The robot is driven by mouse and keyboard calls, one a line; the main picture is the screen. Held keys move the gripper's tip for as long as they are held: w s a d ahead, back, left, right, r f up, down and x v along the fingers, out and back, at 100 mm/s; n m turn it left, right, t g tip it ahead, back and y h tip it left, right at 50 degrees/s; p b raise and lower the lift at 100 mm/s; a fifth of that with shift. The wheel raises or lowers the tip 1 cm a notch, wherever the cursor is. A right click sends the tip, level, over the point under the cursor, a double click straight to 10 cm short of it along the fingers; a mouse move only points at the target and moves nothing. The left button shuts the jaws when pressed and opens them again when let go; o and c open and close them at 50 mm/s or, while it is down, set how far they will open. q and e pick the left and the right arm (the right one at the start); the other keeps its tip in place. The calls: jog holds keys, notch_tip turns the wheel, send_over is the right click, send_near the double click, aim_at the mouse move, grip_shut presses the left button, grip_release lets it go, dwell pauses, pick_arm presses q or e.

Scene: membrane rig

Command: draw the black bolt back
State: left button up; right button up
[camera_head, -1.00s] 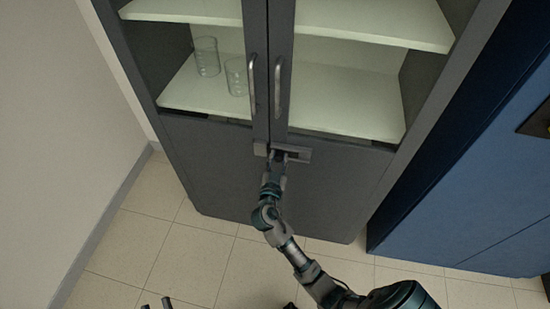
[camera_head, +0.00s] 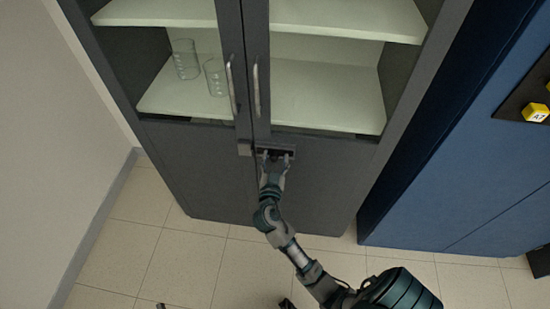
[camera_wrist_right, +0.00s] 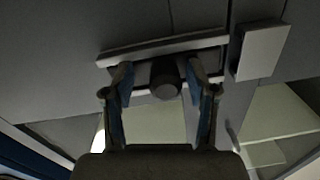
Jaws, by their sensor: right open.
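The black bolt (camera_wrist_right: 166,77) shows in the wrist view as a dark round knob between two light grey rails (camera_wrist_right: 150,51) on a grey cabinet door. A pale square block (camera_wrist_right: 263,52) sits across the door seam from the rails, with no bolt visibly bridging the gap. My right gripper (camera_wrist_right: 161,88) is open, one finger on each side of the knob; contact is unclear. In the head view my right gripper (camera_head: 275,157) is at the latch (camera_head: 284,149), partly covering it. Only a tip of my left gripper (camera_head: 160,306) shows at the bottom edge.
Two upright handles (camera_head: 256,88) stand on the doors just above the latch. Glass beakers (camera_head: 186,60) stand on a shelf inside. A blue cabinet (camera_head: 430,170) is at the right and a wall (camera_head: 50,150) at the left. The tiled floor in front is clear.

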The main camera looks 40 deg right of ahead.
jog(key=v, duration=1.1)
jog(key=shift+s+a, duration=0.25)
jog(key=shift+s, duration=0.05)
